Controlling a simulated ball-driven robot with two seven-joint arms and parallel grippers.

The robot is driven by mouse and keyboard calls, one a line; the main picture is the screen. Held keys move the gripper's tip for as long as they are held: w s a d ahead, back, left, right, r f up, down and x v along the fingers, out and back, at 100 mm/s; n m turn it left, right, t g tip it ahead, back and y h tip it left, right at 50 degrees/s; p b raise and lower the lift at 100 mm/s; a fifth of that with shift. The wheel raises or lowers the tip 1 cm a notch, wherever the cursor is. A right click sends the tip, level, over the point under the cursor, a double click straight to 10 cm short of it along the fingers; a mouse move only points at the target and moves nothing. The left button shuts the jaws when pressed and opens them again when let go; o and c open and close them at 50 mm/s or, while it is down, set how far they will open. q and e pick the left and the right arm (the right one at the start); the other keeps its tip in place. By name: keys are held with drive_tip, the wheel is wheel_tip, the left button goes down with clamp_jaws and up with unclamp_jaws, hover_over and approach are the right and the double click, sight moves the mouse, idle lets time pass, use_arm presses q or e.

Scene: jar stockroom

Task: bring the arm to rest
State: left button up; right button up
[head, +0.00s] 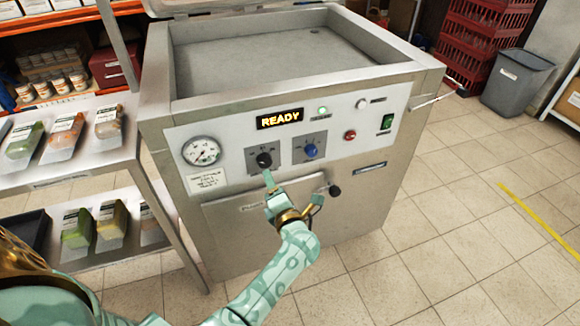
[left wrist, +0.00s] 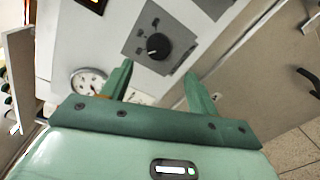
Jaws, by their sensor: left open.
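My left gripper (head: 271,186) is open and empty, just below and in front of the black knob (head: 264,160) on the machine's front panel. In the left wrist view, the two green fingers (left wrist: 156,82) stand apart, with the black knob (left wrist: 158,46) beyond them and between their lines. I cannot tell whether a fingertip touches the knob in the head view. My left arm (head: 285,258) reaches up from the bottom of the picture. My right gripper is not in view.
The steel machine (head: 225,240) has a lit READY display (head: 280,119), a gauge (head: 201,151), a blue knob (head: 311,150) and a black-ended lever (head: 334,190). A shelf (head: 100,168) with packed goods stands close on the left. A grey bin (head: 515,85) stands back right. Tiled floor is clear at right.

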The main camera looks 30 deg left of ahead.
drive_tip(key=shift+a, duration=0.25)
